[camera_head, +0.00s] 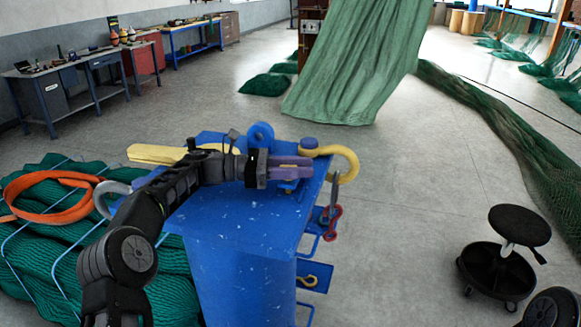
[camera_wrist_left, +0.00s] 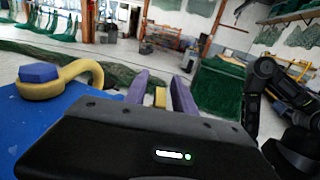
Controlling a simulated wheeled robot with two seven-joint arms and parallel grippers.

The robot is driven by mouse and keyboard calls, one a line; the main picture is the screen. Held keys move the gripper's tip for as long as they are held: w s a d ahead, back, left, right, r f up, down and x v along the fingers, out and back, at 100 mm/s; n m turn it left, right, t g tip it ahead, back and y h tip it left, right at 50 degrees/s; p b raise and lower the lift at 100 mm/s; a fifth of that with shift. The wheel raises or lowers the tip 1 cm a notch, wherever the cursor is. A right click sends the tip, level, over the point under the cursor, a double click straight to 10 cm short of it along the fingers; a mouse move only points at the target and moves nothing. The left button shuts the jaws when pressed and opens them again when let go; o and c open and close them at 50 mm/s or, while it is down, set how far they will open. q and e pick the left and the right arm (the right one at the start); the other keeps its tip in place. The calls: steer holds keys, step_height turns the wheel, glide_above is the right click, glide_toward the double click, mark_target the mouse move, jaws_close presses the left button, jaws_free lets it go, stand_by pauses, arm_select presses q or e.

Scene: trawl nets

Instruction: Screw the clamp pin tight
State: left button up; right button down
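My left gripper (camera_head: 308,167) reaches in low over the far end of a blue bench (camera_head: 235,225). Its two purple fingers are apart. In the left wrist view the gripper (camera_wrist_left: 160,82) shows a gap between the fingers, with a small yellow piece (camera_wrist_left: 160,97) visible in it; I cannot tell whether that piece is touched. A yellow hook (camera_head: 345,158) with a blue block at its end lies just beyond the fingers; it also shows in the left wrist view (camera_wrist_left: 75,72). A blue eye (camera_head: 260,135) stands behind the gripper. I cannot identify the clamp pin for certain. My right gripper is out of view.
A grey shackle (camera_head: 108,192) and an orange strap (camera_head: 45,205) lie at the left by green netting (camera_head: 160,275). A black stool (camera_head: 515,235) stands on the floor at the right.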

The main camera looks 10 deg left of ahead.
arm_select(q)
steer(key=shift+v, duration=2.7)
steer(key=shift+s+a, duration=0.2)
steer(key=shift+a, duration=0.1)
steer(key=shift+v, duration=0.8)
steer(key=shift+w, duration=0.1)
